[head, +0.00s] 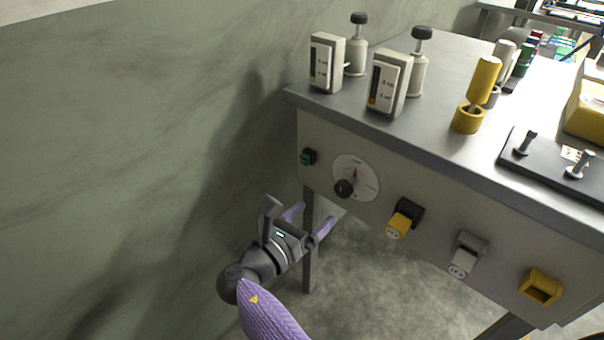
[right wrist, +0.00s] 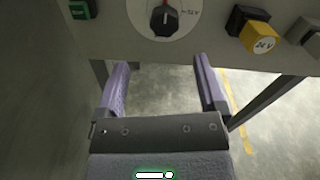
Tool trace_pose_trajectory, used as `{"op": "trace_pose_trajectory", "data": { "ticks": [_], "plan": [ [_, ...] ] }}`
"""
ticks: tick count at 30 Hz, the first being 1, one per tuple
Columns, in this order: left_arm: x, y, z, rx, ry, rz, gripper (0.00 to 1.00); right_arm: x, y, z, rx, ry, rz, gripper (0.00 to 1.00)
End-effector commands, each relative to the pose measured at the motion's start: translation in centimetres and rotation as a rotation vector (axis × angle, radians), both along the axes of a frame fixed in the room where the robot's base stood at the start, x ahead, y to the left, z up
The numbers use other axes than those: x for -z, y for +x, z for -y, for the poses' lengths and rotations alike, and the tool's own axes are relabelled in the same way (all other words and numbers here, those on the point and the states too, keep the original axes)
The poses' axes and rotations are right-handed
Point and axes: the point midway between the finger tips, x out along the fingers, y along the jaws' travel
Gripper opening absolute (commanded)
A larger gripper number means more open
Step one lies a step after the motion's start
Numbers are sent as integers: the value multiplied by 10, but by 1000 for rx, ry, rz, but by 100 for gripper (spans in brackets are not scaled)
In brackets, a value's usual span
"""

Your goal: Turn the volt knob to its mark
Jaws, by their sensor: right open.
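The volt knob (head: 344,188) is a small dark knob on a round white dial (head: 366,180) with a red mark, set in the front panel of the bench. In the right wrist view the knob (right wrist: 164,18) shows near the top, on its dial (right wrist: 139,14). My right gripper (head: 309,217) is open and empty, below and to the left of the knob and apart from it. In the right wrist view its two purple fingers (right wrist: 160,80) are spread wide below the knob, with nothing between them. My left gripper is not in view.
A green switch (head: 308,157) sits left of the dial. A yellow plug (head: 399,224), a grey plug (head: 464,258) and a yellow socket (head: 540,288) are to its right. Two gauges (head: 325,62) and a yellow-handled tool (head: 484,80) stand on the benchtop (head: 440,125). A bench leg (head: 311,255) is behind my gripper.

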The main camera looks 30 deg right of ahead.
Motion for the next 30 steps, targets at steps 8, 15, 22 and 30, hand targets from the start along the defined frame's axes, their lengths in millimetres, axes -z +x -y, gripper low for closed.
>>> {"op": "trace_pose_trajectory", "data": {
  "ticks": [8, 15, 22, 30],
  "plan": [
    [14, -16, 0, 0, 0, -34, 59, -2, 19, 48, 15, -28, -5, 90],
    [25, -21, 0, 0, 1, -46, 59, -3, 35, 86, 12, -26, -7, 90],
    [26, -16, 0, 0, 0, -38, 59, -5, 37, 92, 10, -23, -6, 90],
    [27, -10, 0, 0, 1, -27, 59, -5, 37, 91, 10, -23, -7, 49]
  ]
}}
